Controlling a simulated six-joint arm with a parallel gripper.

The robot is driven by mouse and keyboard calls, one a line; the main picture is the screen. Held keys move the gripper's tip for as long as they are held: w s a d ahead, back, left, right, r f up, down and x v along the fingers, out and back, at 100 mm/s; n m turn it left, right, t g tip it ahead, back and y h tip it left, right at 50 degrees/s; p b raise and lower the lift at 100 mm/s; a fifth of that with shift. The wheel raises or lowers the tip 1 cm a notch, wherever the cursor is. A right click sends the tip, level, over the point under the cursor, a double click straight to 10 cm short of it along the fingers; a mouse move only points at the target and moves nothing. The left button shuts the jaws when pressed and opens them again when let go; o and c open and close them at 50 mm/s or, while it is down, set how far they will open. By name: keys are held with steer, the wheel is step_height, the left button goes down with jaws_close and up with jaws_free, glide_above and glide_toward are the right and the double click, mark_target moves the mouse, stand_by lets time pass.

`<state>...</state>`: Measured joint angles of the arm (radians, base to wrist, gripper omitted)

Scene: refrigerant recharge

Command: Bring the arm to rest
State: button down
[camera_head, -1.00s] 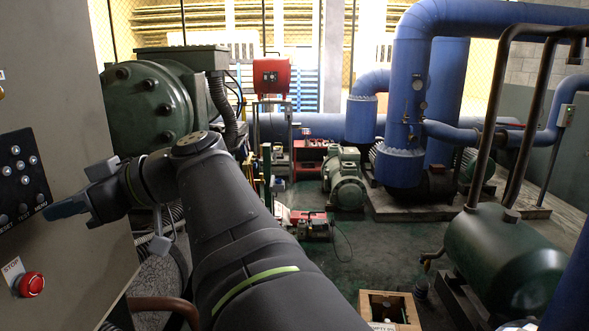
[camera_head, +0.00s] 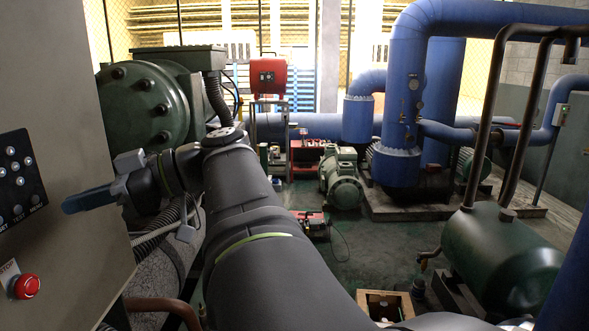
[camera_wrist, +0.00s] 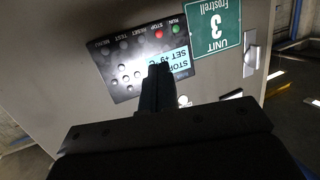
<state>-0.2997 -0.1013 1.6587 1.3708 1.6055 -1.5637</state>
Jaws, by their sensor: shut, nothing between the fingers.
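My gripper (camera_head: 76,203) is in the left part of the head view, pointing left toward the control cabinet (camera_head: 75,90). Its blue fingers are together with nothing between them. In the wrist view my gripper (camera_wrist: 158,72) is in front of the black control panel (camera_wrist: 140,62). The panel has a lit display (camera_wrist: 178,62), a red button (camera_wrist: 158,34), a green button (camera_wrist: 177,29) and several grey buttons. The fingertips overlap the display's edge in that view. I cannot tell how far the fingers are from the panel.
A red emergency stop button (camera_head: 27,286) is low on the cabinet. A green machine (camera_head: 140,108) stands behind my arm. Blue pipes (camera_head: 405,110) and a dark green tank (camera_head: 500,262) are at the right. A wooden crate (camera_head: 362,300) is on the floor, which is open in the middle.

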steer(key=shift+x, duration=1.25)
steer(key=c, duration=2.1)
jaws_free()
